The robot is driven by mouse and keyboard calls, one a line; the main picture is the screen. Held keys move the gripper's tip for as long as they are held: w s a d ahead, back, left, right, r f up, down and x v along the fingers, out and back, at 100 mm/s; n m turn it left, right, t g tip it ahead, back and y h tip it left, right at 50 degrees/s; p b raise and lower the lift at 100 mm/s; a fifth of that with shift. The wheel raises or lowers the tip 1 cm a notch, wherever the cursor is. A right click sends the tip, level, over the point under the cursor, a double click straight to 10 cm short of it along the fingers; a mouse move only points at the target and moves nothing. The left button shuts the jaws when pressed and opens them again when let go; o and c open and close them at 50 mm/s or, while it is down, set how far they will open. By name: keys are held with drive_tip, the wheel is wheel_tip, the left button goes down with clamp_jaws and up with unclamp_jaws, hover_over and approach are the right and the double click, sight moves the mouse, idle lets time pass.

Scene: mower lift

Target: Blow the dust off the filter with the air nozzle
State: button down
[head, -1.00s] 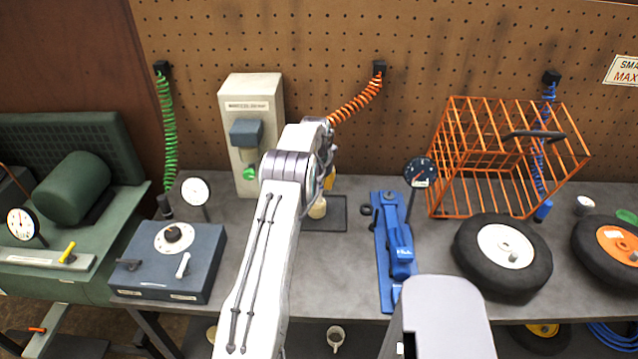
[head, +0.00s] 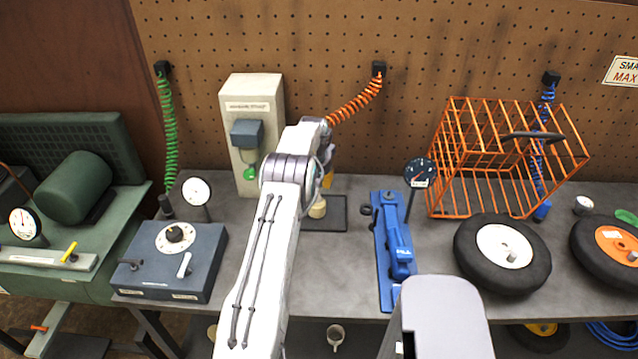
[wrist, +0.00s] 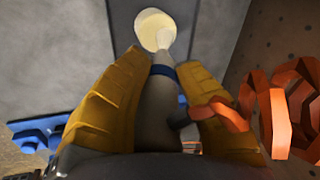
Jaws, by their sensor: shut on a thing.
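My gripper (wrist: 163,66) has yellow fingers shut on the air nozzle (wrist: 158,100), a grey tapered body with a blue band. An orange hose joins it on the right in the wrist view. The nozzle's pale tip points at the filter (wrist: 154,28), a cream round piece, and overlaps its edge there; I cannot tell whether they touch. In the head view, the filter (head: 317,209) stands on a dark mat (head: 337,222) just below my gripper (head: 327,178). My arm hides most of the nozzle and part of the filter. Dust cannot be made out clearly.
The orange coiled hose (head: 355,103) runs to the pegboard. A pale dispenser box (head: 252,110) stands behind left of my arm. A blue jack (head: 396,250) and dial gauge (head: 420,173) stand right. An orange wire basket (head: 480,160) and wheels (head: 503,254) lie farther right.

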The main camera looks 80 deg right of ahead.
drive_tip(key=shift+w+a+b, duration=0.1)
drive_tip(key=shift+w+b, duration=0.25)
drive_tip(key=shift+w, duration=0.4)
drive_tip(key=shift+s+a+b, duration=0.1)
drive_tip(key=shift+a+b, duration=0.85)
drive_tip(key=shift+b, duration=0.5)
drive_tip(key=shift+r, duration=0.15)
drive_tip(key=shift+r+p, duration=1.85)
drive_tip(key=shift+r, duration=0.55)
